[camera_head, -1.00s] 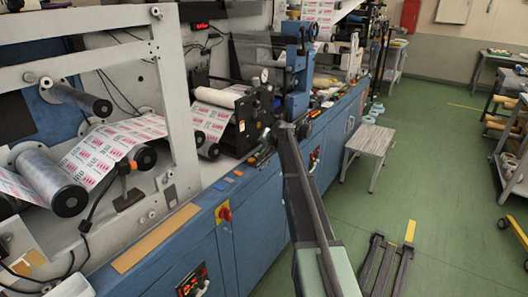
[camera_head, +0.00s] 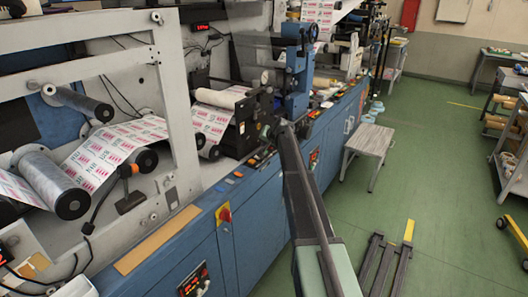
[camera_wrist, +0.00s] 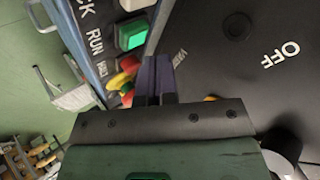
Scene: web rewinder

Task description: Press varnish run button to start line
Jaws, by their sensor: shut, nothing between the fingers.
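I cannot read the word varnish on the strip. My gripper (camera_wrist: 155,62) is shut and empty, with its fingertips a little below and right of the green button in the picture. I cannot tell whether they touch anything. In the head view, my gripper (camera_head: 272,131) is at the front edge of the blue machine, by its black unit; its fingers are small and partly hidden by my arm.
A white button (camera_wrist: 134,4) and red and yellow controls (camera_wrist: 126,72) lie near the green one. A black panel (camera_wrist: 235,75) with a knob and the word OFF stands close on the right. A grey stool (camera_head: 368,142) and open green floor lie right of the machine.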

